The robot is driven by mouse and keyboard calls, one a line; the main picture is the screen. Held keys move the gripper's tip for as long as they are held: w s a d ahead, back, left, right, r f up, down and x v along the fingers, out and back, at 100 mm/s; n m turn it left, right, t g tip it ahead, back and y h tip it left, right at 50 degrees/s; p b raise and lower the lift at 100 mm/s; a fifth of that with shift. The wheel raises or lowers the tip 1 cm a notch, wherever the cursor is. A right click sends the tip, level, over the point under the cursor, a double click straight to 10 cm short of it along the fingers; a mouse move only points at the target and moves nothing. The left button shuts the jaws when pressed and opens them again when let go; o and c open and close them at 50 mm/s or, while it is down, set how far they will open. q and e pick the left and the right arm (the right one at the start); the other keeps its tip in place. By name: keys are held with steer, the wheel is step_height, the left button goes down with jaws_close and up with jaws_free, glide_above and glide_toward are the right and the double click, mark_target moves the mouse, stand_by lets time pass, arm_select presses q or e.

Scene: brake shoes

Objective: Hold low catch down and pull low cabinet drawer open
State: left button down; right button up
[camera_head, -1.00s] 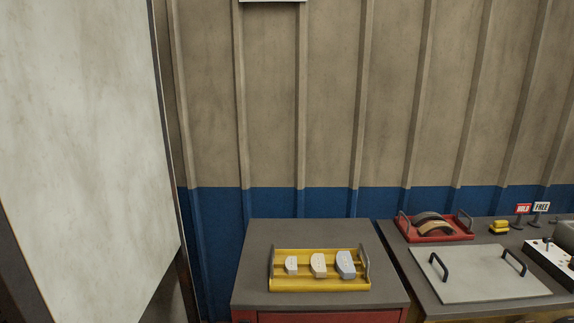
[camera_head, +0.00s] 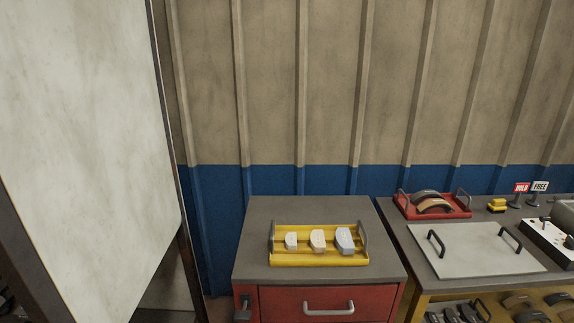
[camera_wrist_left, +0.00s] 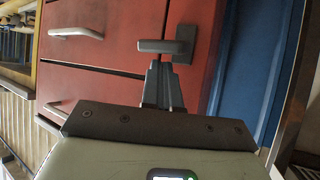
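The cabinet's red drawer (camera_head: 280,302) is at the bottom of the head view, with a silver bar handle (camera_head: 329,307) and a dark catch (camera_head: 241,307) at its left. In the left wrist view, two red drawer fronts show at an angle, with one handle (camera_wrist_left: 75,33) at upper left and another (camera_wrist_left: 56,110) below it. A dark grey catch (camera_wrist_left: 180,46) stands out at upper centre. My left gripper (camera_wrist_left: 158,68) has its fingers close together, tips at the catch; whether they touch is unclear. The drawer fronts look closed. My right gripper is not in view.
A yellow tray (camera_head: 320,262) with three blocks stands on the cabinet top (camera_head: 260,222). A bench at right holds a red tray (camera_head: 434,213), a grey plate with two handles (camera_head: 470,250) and a control box. A large pale panel (camera_head: 80,130) fills the left.

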arm_select(q)
steer(key=shift+f, duration=1.75)
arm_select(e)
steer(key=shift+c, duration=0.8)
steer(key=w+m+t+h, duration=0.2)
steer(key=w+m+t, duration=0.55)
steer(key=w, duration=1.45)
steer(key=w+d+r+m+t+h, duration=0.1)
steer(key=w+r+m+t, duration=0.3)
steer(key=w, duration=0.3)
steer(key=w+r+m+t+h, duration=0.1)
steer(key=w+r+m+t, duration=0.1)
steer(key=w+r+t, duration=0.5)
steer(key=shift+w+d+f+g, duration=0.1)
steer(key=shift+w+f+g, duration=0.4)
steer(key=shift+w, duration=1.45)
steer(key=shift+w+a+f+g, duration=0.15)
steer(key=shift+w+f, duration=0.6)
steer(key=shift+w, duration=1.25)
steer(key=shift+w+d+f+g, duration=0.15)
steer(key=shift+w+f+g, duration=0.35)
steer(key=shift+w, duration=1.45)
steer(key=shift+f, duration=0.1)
